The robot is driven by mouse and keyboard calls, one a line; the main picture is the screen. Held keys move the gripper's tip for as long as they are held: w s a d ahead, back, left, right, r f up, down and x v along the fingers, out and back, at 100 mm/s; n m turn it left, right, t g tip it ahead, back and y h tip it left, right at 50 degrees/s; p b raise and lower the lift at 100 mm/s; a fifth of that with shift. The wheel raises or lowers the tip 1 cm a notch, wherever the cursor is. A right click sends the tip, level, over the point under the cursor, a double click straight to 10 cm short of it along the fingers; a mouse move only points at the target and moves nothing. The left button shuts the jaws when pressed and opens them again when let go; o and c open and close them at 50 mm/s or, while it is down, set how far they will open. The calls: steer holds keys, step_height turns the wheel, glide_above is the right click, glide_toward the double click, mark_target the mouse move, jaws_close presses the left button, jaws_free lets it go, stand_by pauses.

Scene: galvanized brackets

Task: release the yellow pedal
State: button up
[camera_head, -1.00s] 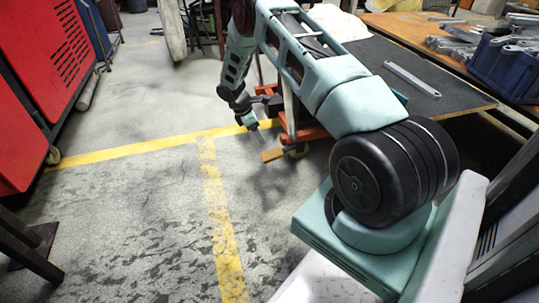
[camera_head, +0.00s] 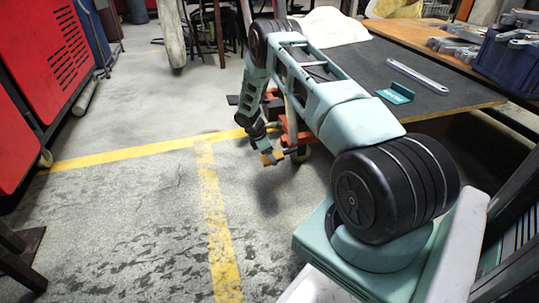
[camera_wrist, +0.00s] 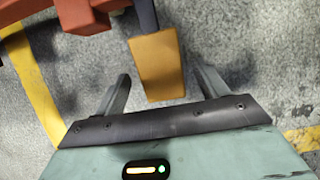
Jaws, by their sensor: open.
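The yellow pedal (camera_head: 278,156) sits low above the floor beside an orange-red wheeled frame (camera_head: 291,128). In the wrist view the pedal (camera_wrist: 158,65) is a flat yellow pad on a dark lever (camera_wrist: 146,15). My gripper (camera_wrist: 162,72) is open, with one finger on each side of the pedal's near end. Gaps show between the pad and both fingers in that view. In the head view my gripper (camera_head: 266,152) is at the pedal and partly covers it. The exact height between fingers and pedal is hard to tell.
A red cabinet (camera_head: 50,60) stands at left. Yellow-lined floor (camera_head: 130,200) in front is clear.

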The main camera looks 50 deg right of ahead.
steer(key=shift+c, duration=0.3)
steer(key=c, duration=1.3)
steer(key=shift+c, duration=0.2)
steer(key=o, duration=1.4)
steer(key=shift+r, duration=0.15)
steer(key=p+v, duration=0.9)
steer(key=v, duration=0.8)
steer(key=shift+w+a, duration=0.1)
